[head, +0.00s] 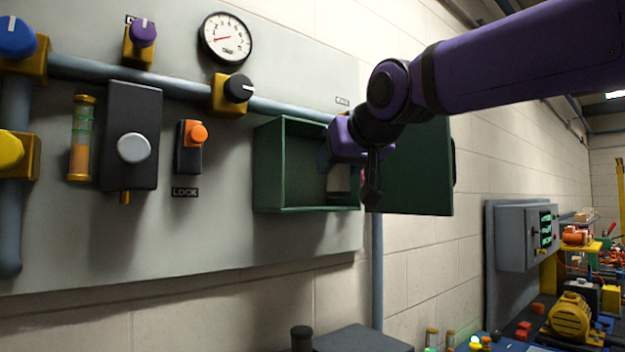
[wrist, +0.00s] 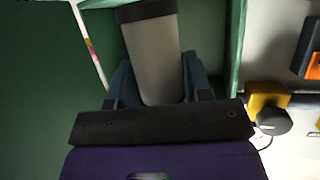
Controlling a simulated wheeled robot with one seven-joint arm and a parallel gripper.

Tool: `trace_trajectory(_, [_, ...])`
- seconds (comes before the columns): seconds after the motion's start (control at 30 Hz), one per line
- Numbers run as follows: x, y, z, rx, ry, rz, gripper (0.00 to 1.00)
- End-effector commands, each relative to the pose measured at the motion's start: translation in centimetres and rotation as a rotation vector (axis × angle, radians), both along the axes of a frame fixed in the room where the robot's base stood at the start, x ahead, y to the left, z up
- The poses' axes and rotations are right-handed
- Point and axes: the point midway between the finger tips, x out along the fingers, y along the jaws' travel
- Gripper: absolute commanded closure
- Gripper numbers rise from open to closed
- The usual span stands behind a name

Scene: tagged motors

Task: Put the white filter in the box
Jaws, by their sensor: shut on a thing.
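The white filter (wrist: 152,58) is a pale cylinder with a dark end cap in the wrist view. My gripper (wrist: 155,85) is shut on it, with a finger on each side. In the head view the filter (head: 339,179) shows as a small pale piece at the right side of the green box (head: 270,165), partly hidden by my gripper (head: 335,165). The box is open-fronted and fixed to the grey panel, with its door (head: 420,175) swung open to the right. The filter is at the box opening; I cannot tell whether it touches the box floor.
The grey panel (head: 60,230) carries a gauge (head: 225,38), a black-knobbed valve (head: 238,89), an orange-knobbed lock switch (head: 190,146) and a sight glass (head: 82,138) left of the box. The open door stands close beside my wrist. The left part of the box is empty.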

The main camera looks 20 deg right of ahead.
Motion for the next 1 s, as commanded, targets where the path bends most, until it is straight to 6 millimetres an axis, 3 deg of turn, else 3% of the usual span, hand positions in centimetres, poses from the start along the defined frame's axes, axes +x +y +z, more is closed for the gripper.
trace_trajectory(0.1, [2.7,0.2,-0.1,0.0,0.002,0.0,0.8])
trace_trajectory(0.3, [5.8,0.5,-0.1,0.0,0.002,0.0,0.8])
trace_trajectory(0.57, [7.3,0.6,0.0,0.0,0.001,0.0,0.8])
trace_trajectory(0.8, [10.3,0.8,-0.3,0.0,0.002,0.0,0.8])
trace_trajectory(1.0, [10.0,0.8,-1.5,0.001,0.0,0.0,0.8])
